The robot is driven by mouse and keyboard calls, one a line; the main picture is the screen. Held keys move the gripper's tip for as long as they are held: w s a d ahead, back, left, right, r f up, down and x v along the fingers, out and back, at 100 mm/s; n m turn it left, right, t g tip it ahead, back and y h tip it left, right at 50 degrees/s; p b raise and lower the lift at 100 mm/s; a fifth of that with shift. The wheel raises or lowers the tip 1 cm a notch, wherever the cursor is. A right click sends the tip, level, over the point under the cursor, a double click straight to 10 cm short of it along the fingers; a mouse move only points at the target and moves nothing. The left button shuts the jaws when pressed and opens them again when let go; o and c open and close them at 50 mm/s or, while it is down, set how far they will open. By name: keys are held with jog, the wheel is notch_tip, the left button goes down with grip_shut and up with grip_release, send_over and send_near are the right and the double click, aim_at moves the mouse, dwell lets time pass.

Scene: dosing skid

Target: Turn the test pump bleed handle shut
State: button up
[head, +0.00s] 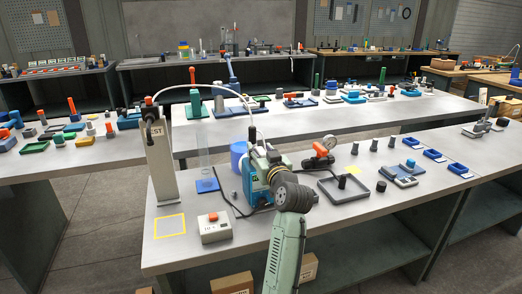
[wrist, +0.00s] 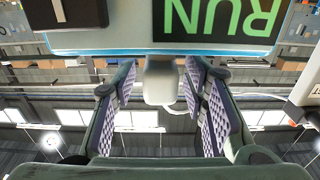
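The blue pump unit (head: 258,172) stands on the near bench in the head view, partly hidden behind my arm and gripper (head: 266,168). In the wrist view its pale blue panel with a green RUN display (wrist: 222,18) fills the top edge, upside down. A pale grey rounded part (wrist: 162,80), possibly the bleed handle, projects below this panel. My gripper (wrist: 162,78) is open, with one purple-padded finger on each side of that part. Gaps show on both sides, so the fingers seem not to touch it. The handle's turn position cannot be told.
A grey TEST column (head: 162,160) stands left, with a pale hose arching to the pump. A clear cylinder (head: 204,160), a control box with a red button (head: 215,229), a red-topped gauge fitting (head: 318,160) and a black tray (head: 343,198) surround it.

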grip_shut()
dwell(0.5)
